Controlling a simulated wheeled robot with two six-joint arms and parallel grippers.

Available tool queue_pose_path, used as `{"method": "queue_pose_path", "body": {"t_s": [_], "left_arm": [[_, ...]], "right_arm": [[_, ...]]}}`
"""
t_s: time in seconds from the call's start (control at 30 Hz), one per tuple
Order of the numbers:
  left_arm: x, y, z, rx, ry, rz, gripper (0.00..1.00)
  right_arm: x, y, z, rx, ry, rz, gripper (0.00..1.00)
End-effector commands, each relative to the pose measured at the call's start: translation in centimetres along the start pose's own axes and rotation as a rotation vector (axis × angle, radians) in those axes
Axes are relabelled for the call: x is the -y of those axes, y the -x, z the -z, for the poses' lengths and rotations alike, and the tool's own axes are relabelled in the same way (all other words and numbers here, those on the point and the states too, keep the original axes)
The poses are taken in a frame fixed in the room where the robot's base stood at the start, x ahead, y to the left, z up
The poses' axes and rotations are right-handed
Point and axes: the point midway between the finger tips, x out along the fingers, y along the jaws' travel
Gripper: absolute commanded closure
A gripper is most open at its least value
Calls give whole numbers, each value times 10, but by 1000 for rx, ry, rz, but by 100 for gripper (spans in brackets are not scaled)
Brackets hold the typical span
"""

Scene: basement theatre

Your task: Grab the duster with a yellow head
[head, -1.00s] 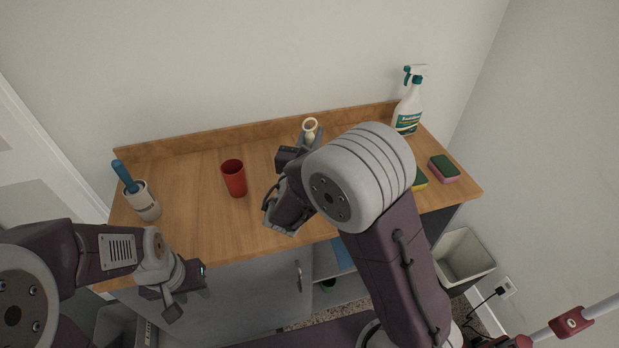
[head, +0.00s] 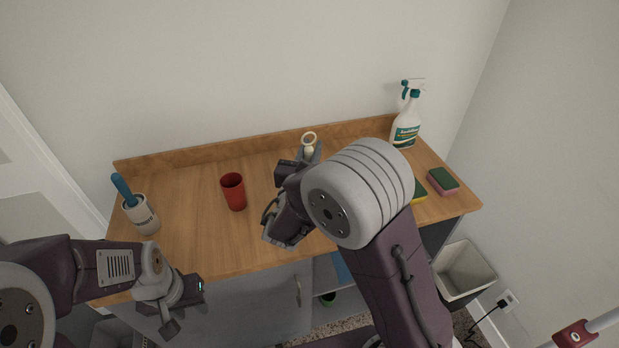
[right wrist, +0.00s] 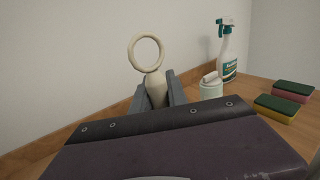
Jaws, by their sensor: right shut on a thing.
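My right gripper (head: 311,153) is shut on a cream handle with a ring at its end (head: 309,139), above the back of the wooden counter. In the right wrist view, the cream handle and ring (right wrist: 146,54) stand up between the two grey fingers (right wrist: 158,92). Whatever is below the handle is hidden by the gripper, so no yellow duster head shows. My left gripper (head: 172,310) is empty in front of the counter's left part; its finger opening is unclear. A blue handle (head: 123,190) leans in a whitish container (head: 142,215) at the counter's left end.
A red cup (head: 233,192) stands mid-counter (head: 190,185). A spray bottle (head: 406,125) stands at the back right, with sponges (head: 443,181) nearby. A pale green container (right wrist: 211,90) shows beyond my right gripper. A bin (head: 464,275) stands right of the counter. The wall is close behind.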

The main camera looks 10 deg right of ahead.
Motion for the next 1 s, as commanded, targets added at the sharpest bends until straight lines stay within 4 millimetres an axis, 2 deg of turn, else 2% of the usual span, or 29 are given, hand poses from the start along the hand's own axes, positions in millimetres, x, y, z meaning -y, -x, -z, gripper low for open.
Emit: {"method": "queue_pose_path", "body": {"t_s": [0.17,0.37,0.8,1.0], "left_arm": [[0,2,0,0,0,0,64],[0,6,1,0,0,0,64],[0,7,1,0,0,0,64],[0,8,1,0,0,0,64]], "right_arm": [[0,0,-8,-1,-2,0,100],[0,0,-43,3,-6,0,100],[92,29,-99,4,-4,3,100],[109,35,-109,1,-1,1,100]]}}
